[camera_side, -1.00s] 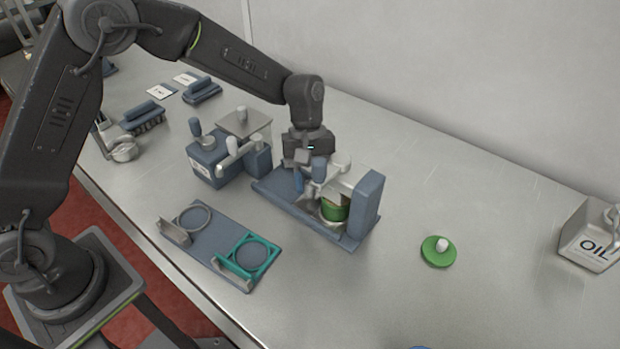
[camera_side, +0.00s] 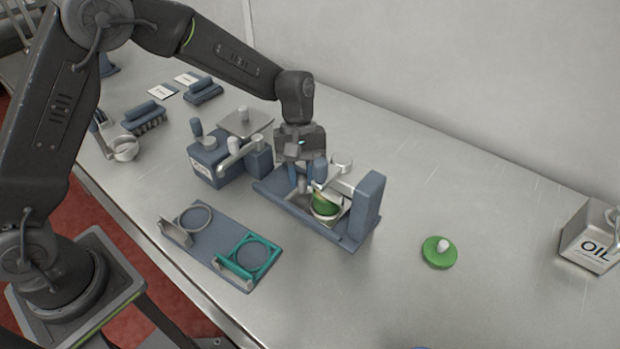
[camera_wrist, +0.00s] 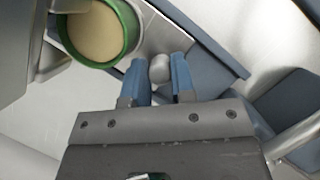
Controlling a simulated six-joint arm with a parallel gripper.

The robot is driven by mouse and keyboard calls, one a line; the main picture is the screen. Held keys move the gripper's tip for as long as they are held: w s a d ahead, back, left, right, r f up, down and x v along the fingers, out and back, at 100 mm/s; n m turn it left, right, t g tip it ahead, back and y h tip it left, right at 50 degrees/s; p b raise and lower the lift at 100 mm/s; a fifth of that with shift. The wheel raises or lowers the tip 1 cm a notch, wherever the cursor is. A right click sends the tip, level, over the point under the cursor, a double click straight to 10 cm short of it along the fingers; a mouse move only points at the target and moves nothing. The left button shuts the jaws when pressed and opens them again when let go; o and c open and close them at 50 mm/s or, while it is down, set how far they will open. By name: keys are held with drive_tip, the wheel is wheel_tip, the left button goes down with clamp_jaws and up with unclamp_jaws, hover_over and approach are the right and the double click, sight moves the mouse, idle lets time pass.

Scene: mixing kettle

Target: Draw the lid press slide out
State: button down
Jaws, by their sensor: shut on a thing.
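The lid press has a blue base and post (camera_side: 368,208) with a pale press arm (camera_side: 345,182) over its right part. Its metal slide (camera_wrist: 162,38) lies on the base and carries an open green can (camera_side: 326,207) with beige contents. The can also shows at the top left of the wrist view (camera_wrist: 98,32). My gripper (camera_side: 302,188) points down at the left part of the base. In the wrist view its blue fingers (camera_wrist: 160,78) are shut on the slide's grey knob (camera_wrist: 159,66). The can stands left of the press head, its top partly in view.
A green lid with a pale knob (camera_side: 438,252) lies on the open table to the right. A blue plate with rings (camera_side: 218,245) lies in front. A blue unit with levers (camera_side: 213,165) stands left of the press. An oil can (camera_side: 592,238) stands far right.

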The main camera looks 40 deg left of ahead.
drive_tip(key=shift+a, duration=0.6)
drive_tip(key=c, duration=1.2)
unclamp_jaws()
drive_tip(key=v, duration=1.4)
drive_tip(key=shift+o, duration=0.2)
